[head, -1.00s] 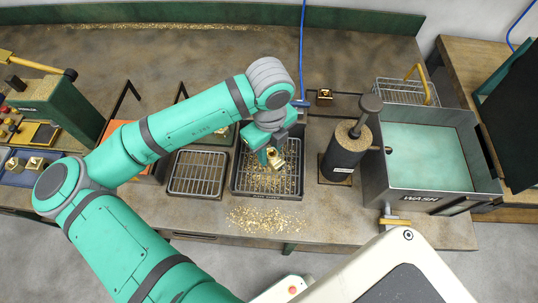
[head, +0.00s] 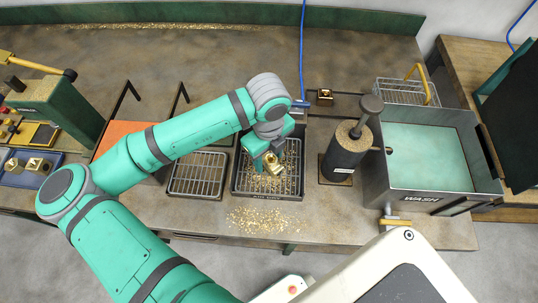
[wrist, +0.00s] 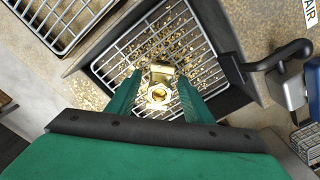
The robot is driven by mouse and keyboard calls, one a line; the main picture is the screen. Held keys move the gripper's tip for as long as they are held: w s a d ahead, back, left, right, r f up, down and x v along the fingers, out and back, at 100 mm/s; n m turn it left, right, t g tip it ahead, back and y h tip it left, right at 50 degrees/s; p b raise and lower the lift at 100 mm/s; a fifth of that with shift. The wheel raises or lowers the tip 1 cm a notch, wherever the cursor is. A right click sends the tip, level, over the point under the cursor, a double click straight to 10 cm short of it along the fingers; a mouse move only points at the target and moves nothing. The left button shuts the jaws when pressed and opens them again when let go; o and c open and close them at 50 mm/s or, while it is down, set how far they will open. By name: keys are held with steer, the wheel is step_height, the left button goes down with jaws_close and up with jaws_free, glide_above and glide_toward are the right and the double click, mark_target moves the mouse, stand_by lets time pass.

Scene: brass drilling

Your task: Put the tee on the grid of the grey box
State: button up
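The brass tee (head: 272,169) is between the fingers of my gripper (head: 268,160), over the dark grey box with a wire grid (head: 236,188). In the wrist view the tee (wrist: 160,88) sits between the two green fingertips, an open end facing the camera. My gripper (wrist: 159,77) looks shut on it. The grid (wrist: 205,72) lies beneath the tee, with brass chips showing through and around it. I cannot tell whether the tee touches the grid.
A second gridded tray (head: 198,174) stands just left of the box. A dark cylinder (head: 347,152) with a handle and the wash tank (head: 428,157) stand to the right. Loose chips (head: 262,220) lie on the bench in front. A blue hose (head: 302,50) hangs behind.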

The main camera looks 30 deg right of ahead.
mark_target(268, 156)
steer(key=shift+d, duration=0.1)
steer(key=shift+s+r, duration=0.1)
steer(key=shift+r, duration=0.15)
step_height(268, 156, up, 12)
stand_by(0.4)
stand_by(0.5)
